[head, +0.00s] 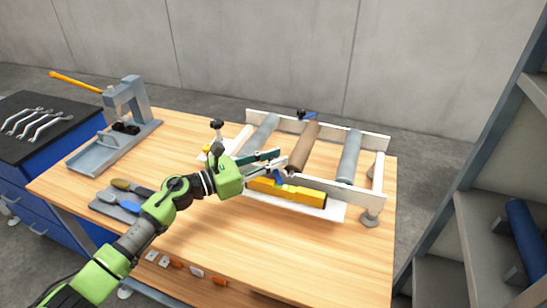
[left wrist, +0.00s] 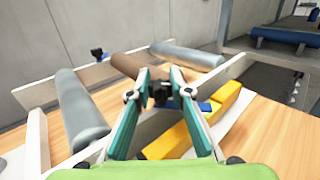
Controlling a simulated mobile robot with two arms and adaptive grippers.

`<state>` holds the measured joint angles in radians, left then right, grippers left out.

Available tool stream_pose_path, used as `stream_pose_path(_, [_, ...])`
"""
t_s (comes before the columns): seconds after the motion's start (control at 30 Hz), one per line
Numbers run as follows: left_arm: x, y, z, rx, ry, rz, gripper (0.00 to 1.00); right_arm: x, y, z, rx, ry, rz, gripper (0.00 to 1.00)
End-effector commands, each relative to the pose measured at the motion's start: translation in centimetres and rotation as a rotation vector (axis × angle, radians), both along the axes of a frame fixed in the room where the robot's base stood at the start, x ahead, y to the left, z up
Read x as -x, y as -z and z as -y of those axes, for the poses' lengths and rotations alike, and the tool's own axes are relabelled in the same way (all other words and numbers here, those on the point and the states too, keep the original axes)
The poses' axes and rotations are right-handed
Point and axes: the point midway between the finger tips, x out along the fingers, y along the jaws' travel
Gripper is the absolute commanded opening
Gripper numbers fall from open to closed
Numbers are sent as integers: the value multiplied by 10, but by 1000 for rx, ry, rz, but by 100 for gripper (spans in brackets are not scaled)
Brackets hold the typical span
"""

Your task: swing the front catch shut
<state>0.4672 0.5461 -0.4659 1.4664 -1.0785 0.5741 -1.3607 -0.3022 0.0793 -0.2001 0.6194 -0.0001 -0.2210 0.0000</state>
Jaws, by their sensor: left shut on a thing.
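The front catch (head: 279,179) is a small blue lever with a dark knob, at the front rail of the roller frame (head: 340,190). In the left wrist view the blue part of the catch (left wrist: 196,106) shows to the right of the fingertips, with its dark knob between them. My left gripper (head: 280,160) is shut on the catch, its green fingers reaching over the front rail; they partly hide it. The left gripper (left wrist: 160,92) also shows in the left wrist view. A second blue catch (head: 309,115) sits on the back rail. My right gripper is in neither view.
A brown roller (head: 303,147) lies between grey rollers in the frame. A yellow bar (head: 300,194) lies along the front rail. A grey press (head: 127,105) and a brush tray (head: 112,203) stand left. The wooden tabletop (head: 300,245) is clear in front.

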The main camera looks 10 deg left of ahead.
Motion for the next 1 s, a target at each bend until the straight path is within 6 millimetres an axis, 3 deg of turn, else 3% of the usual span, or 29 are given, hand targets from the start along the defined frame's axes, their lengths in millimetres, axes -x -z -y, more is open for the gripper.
stream_pose_path(0.27, [2,-6,2,2,-149,-4,0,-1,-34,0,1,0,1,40])
stream_pose_path(0.6, [2,-8,4,4,-457,-6,0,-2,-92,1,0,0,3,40])
stream_pose_path(0.8, [2,-4,4,5,-633,-5,0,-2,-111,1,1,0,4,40])
stream_pose_path(1.0, [1,-2,3,3,-770,-4,0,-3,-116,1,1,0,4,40])
